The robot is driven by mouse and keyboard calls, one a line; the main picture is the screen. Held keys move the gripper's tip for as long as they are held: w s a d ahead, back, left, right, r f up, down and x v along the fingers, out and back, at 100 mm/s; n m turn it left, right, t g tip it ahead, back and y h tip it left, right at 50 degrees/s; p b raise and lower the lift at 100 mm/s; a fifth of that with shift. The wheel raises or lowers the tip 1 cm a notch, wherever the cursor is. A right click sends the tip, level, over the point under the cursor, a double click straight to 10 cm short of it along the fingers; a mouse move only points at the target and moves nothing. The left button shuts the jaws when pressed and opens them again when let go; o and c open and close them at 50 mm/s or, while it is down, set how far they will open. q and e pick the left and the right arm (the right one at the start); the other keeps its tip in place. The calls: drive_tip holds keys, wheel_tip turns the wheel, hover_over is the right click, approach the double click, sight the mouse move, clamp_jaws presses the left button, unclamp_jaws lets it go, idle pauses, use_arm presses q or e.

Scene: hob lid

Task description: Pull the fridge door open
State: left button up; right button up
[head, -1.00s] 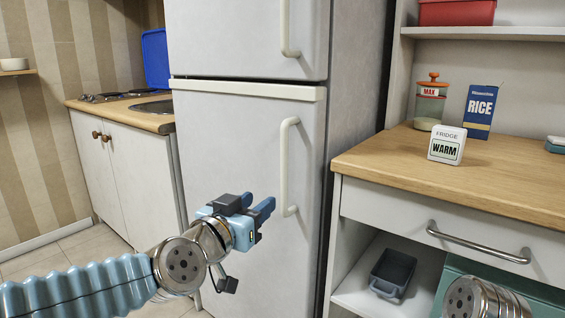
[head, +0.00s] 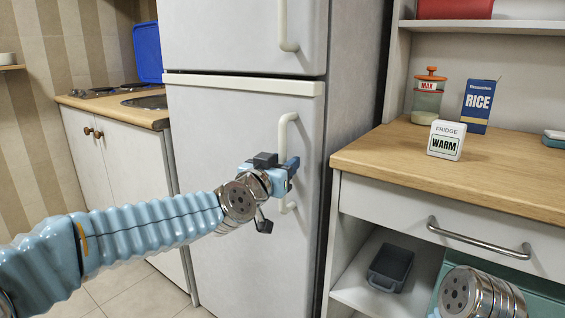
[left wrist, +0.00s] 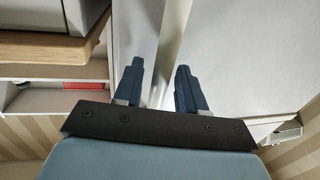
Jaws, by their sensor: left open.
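The white fridge has a lower door (head: 225,150) that stands shut, with a pale vertical bar handle (head: 284,132) near its right edge. My left gripper (head: 293,170) is at the lower half of this handle and hides part of it. In the left wrist view the open fingers (left wrist: 158,85) lie on either side of the pale handle bar (left wrist: 172,45), with a gap on each side. I cannot tell how deep the bar sits between them. My right gripper is out of sight; only part of my right arm shows at the lower right.
A wooden-topped counter (head: 460,175) with a drawer stands right of the fridge. It carries a FRIDGE WARM sign (head: 446,140), a RICE box (head: 480,105) and a jar (head: 428,98). A hob cabinet (head: 115,150) with a raised blue lid (head: 148,52) stands left. Tiled floor lies before it.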

use_arm(q)
drive_tip(key=shift+w, duration=0.1)
clamp_jaws()
idle(0.4)
